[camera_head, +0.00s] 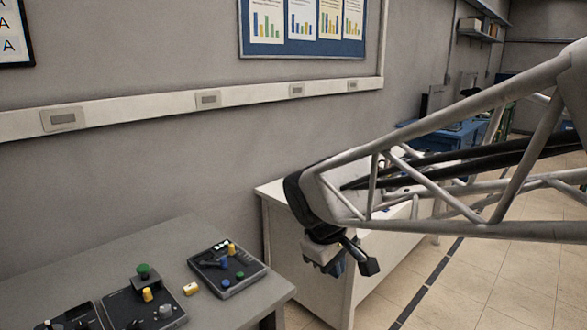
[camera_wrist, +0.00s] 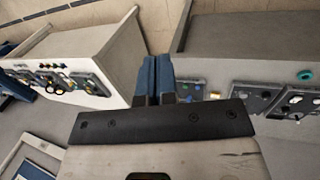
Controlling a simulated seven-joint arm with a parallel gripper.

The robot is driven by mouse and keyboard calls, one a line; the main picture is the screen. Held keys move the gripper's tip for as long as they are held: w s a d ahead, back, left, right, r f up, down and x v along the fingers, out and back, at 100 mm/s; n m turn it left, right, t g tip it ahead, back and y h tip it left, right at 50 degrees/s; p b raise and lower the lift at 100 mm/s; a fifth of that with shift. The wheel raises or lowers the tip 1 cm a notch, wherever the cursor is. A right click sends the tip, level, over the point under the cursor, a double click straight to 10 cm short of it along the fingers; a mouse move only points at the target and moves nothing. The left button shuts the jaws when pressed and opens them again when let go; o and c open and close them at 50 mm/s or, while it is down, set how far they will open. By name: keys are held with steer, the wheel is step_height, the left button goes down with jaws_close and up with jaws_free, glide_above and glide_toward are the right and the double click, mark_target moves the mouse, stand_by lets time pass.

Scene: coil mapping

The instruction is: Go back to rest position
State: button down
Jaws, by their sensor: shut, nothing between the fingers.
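My gripper (camera_head: 338,266) hangs at the end of my arm in the head view, in the air right of the grey table (camera_head: 240,310). Part of it is hidden behind the arm end and a black part. In the wrist view, the two blue fingers of my gripper (camera_wrist: 155,78) lie together, shut, with nothing seen between them. The fingers are apart from the tables and panels.
The grey table bears a black control panel (camera_head: 241,277), a panel with a green knob (camera_head: 143,271) and a loose yellow piece (camera_head: 190,288). A white bench (camera_head: 310,268) stands behind my gripper. Tiled floor (camera_head: 490,275) is open at right. Panels (camera_wrist: 270,102) also show in the wrist view.

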steer(key=s+d+f+m+y, duration=0.1)
steer(key=s+d+m, duration=0.3)
steer(key=s, duration=0.4)
steer(key=s+d+f+m+y, duration=0.1)
steer(key=s+d+m, duration=0.3)
steer(key=s+d, duration=0.2)
steer(key=s, duration=0.2)
steer(key=shift+s+d+m+t, duration=0.3)
steer(key=shift+s+d+m, duration=0.05)
steer(key=shift+m, duration=0.05)
stand_by(1.4)
